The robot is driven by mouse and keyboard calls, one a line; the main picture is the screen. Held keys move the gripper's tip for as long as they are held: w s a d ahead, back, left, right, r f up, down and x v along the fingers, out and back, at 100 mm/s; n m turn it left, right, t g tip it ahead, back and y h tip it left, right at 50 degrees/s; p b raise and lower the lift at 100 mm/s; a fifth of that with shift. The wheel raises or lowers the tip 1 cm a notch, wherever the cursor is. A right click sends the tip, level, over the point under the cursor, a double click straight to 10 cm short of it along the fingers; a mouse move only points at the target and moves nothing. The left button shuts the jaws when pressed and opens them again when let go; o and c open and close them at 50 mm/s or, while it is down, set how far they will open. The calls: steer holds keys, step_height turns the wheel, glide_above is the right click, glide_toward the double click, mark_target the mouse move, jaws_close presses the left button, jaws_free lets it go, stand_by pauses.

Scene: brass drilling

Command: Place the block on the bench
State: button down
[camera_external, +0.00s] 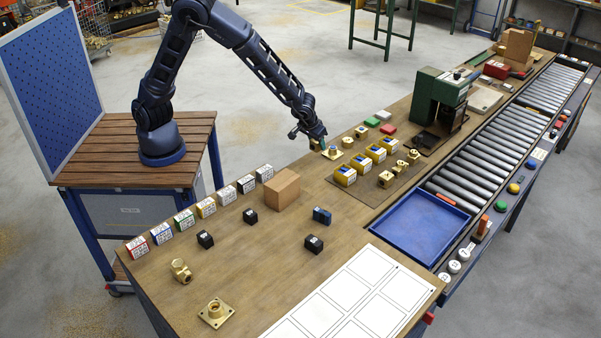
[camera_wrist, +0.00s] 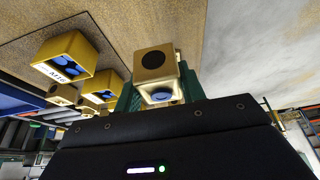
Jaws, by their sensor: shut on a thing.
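My gripper (camera_external: 323,146) is over the back edge of the wooden bench (camera_external: 330,192), near its middle. In the wrist view its green fingers (camera_wrist: 157,88) are shut on a brass block (camera_wrist: 153,62) with a round dark hole in its face. A pale and blue part shows just below the block, close to the gripper body. In the external view a small brass shape (camera_external: 333,154) shows at the fingertips. I cannot tell whether the block touches the bench.
Yellow bins (camera_external: 345,176) and several brass fittings (camera_external: 386,179) stand on a dark mat right of my gripper. A cardboard box (camera_external: 282,189) stands to the left. A green press (camera_external: 438,100), a blue tray (camera_external: 420,227) and a roller conveyor (camera_external: 475,165) lie to the right.

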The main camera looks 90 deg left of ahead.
mark_target(319, 164)
steer(key=shift+f, duration=3.9)
steer(key=c, duration=0.8)
jaws_free()
steer(key=shift+f, duration=0.15)
steer(key=shift+c, duration=0.2)
